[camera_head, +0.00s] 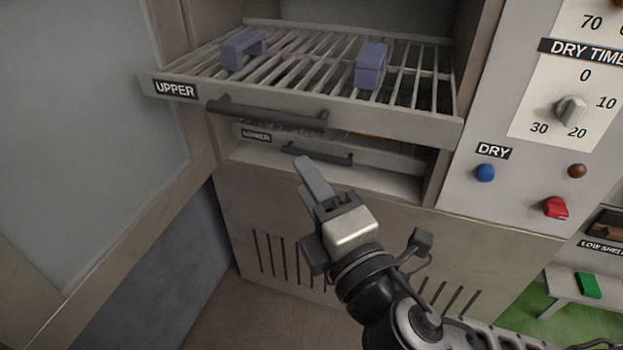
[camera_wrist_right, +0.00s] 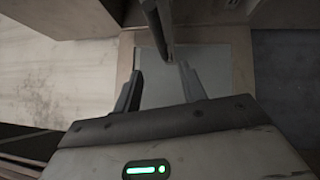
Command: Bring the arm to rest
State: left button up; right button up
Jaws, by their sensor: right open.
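My right gripper (camera_head: 316,180) is in front of the drying cabinet, just below the lower rack's handle (camera_head: 317,154) in the head view. Its jaws are open and hold nothing. In the right wrist view the two fingers (camera_wrist_right: 160,85) stand apart, with a dark bar-like piece in view beyond them. I cannot tell whether the gripper touches the handle. My left gripper is not in view.
The upper rack (camera_head: 300,108) is pulled out and carries two blue-grey blocks (camera_head: 243,50) (camera_head: 370,65). The lower rack sits inside below it. An open door (camera_head: 85,130) stands at left. A control panel (camera_head: 530,130) with a dial, buttons and a red switch is at right.

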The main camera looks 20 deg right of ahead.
dwell(0.3)
notch_tip(320, 180, down, 18)
jog(key=m+g, duration=0.6)
jog(key=m, duration=0.2)
jog(key=s+d+f+m+g, duration=0.1)
jog(key=s+f+m, duration=0.2)
jog(key=f+m, duration=0.2)
jog(key=s+f+m+g+y, duration=0.1)
jog(key=s+f+m+g, duration=0.1)
jog(key=s+f+m, duration=0.2)
notch_tip(320, 180, down, 3)
jog(key=shift+s+d+f+m, duration=0.2)
jog(key=shift+d+m, duration=0.15)
jog(key=shift+m, duration=0.15)
